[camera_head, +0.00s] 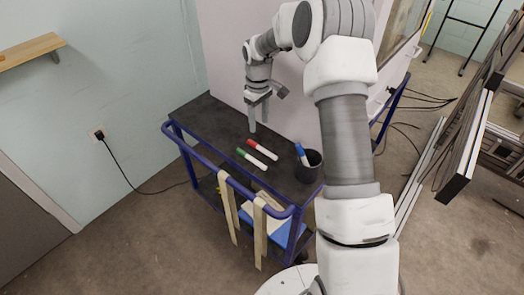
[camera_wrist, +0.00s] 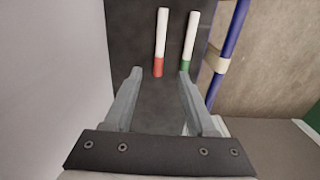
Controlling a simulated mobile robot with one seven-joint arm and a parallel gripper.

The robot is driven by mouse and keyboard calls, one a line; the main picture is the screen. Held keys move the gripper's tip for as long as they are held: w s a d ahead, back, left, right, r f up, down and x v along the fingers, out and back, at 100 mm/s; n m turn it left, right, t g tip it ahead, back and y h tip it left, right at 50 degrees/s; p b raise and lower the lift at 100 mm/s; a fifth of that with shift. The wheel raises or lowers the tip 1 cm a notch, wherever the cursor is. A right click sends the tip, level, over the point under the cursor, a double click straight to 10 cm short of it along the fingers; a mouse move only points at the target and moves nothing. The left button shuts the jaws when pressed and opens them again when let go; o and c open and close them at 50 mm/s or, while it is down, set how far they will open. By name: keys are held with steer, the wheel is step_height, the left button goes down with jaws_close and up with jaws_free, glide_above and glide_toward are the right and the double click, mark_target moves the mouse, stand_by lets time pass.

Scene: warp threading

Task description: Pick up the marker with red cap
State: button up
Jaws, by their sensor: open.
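The marker with red cap (camera_head: 262,149) lies on the dark top of a blue-framed cart (camera_head: 206,112); its body is white. In the wrist view the red-capped marker (camera_wrist: 161,42) lies ahead of the fingertips, its red end towards me and within the span between the fingers. A green-capped white marker (camera_head: 252,159) lies beside it, nearly parallel; in the wrist view this marker (camera_wrist: 189,42) is just right, near the right fingertip. My gripper (camera_head: 258,128) is open and empty, pointing down above the cart top, behind the markers. In the wrist view my gripper (camera_wrist: 160,74) shows both fingers apart.
A dark cup (camera_head: 308,169) holding a blue-capped marker (camera_head: 301,152) stands at the cart's right end. A pale wall panel (camera_head: 226,60) rises behind the cart. The blue rail (camera_head: 225,172) runs along the near side. The cart top left of the markers is clear.

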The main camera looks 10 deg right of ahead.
glide_above(258, 145)
steer(key=f, duration=0.5)
steer(key=shift+s+f+b, duration=0.2)
steer(key=shift+s+b, duration=0.05)
steer(key=shift+b, duration=0.05)
steer(key=f, duration=0.5)
steer(key=shift+w+b, duration=0.3)
steer(key=shift+b, duration=0.1)
steer(key=shift+c, duration=0.3)
jaws_close()
